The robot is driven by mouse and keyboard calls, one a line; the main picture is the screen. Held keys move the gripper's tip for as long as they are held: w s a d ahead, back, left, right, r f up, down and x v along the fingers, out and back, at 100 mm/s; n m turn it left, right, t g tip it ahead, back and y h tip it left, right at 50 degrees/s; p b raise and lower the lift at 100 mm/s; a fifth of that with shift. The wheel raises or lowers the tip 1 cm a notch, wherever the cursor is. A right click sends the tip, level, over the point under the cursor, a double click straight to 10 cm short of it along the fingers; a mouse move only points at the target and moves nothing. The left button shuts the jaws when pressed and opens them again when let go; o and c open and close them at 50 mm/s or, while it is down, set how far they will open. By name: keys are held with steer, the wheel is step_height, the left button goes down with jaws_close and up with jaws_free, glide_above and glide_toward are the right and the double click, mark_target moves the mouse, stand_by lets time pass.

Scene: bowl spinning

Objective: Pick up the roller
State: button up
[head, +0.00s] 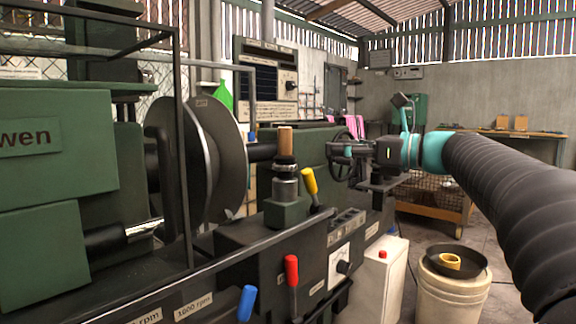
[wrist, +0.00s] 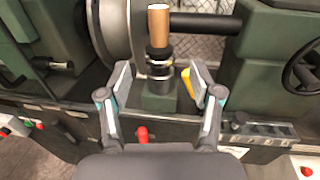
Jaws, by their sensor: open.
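The roller (head: 286,143) appears to be the upright piece with a tan wooden top, standing in the metal tool post (head: 286,190) on the lathe; I cannot be sure of its name. In the wrist view the wooden top (wrist: 158,24) shows above the post, ahead of my fingers. My gripper (head: 340,150) is to the right of it in the head view, pointing left and apart from it. In the wrist view my gripper (wrist: 161,78) is open and empty, its fingers spread to either side of the post's line.
A large dark disc (head: 218,160) stands close left of the post. Yellow (head: 310,182), red (head: 291,270) and blue (head: 246,302) levers stick up nearby. A handwheel (head: 340,160) is behind my gripper. A bucket (head: 453,295) carries a dark bowl (head: 470,269) with a yellow ring.

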mark_target(291, 140)
steer(key=shift+r+x, duration=0.15)
steer(key=shift+x, duration=2.15)
steer(key=shift+r+x, duration=0.15)
steer(key=shift+x, duration=2.15)
steer(key=shift+r+x, duration=0.15)
steer(key=shift+x, duration=2.15)
steer(key=shift+s, duration=0.1)
steer(key=shift+r, duration=0.1)
jaws_close()
